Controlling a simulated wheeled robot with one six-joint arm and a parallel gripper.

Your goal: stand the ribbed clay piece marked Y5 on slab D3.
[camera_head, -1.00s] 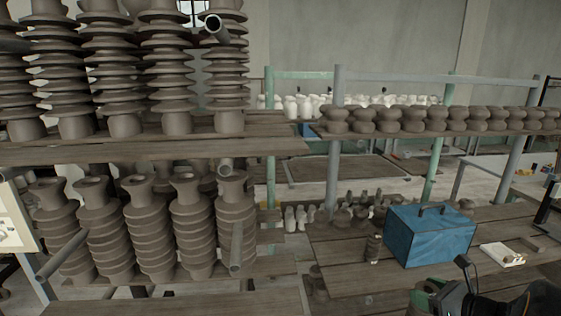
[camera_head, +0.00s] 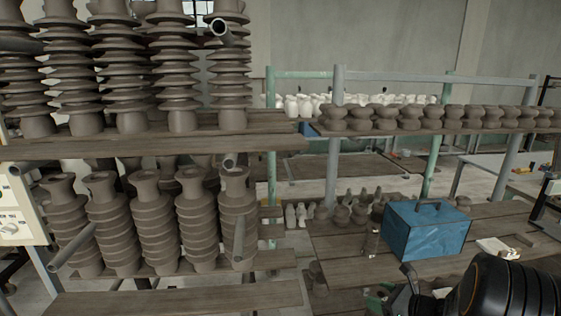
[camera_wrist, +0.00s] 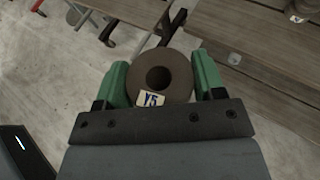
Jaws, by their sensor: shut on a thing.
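My gripper (camera_wrist: 160,84) is shut on the ribbed clay piece marked Y5 (camera_wrist: 180,66). In the wrist view I look down on its round brown end with a dark hole in the middle. A white label reading Y5 faces me, and a green finger lies on each side. The piece is held with grey floor and plank edges below it. In the head view my arm is at the lower right, and a green finger (camera_head: 378,296) shows in part; the held piece is hard to make out there. No D3 marking is readable in either view.
A blue box (camera_head: 428,232) stands on the right wooden table (camera_head: 335,250), with a small ribbed piece (camera_head: 372,241) beside it and a pale item (camera_head: 498,247) to its right. Shelves at left carry tall ribbed clay pieces (camera_head: 155,225). A lower plank (camera_head: 190,298) is bare.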

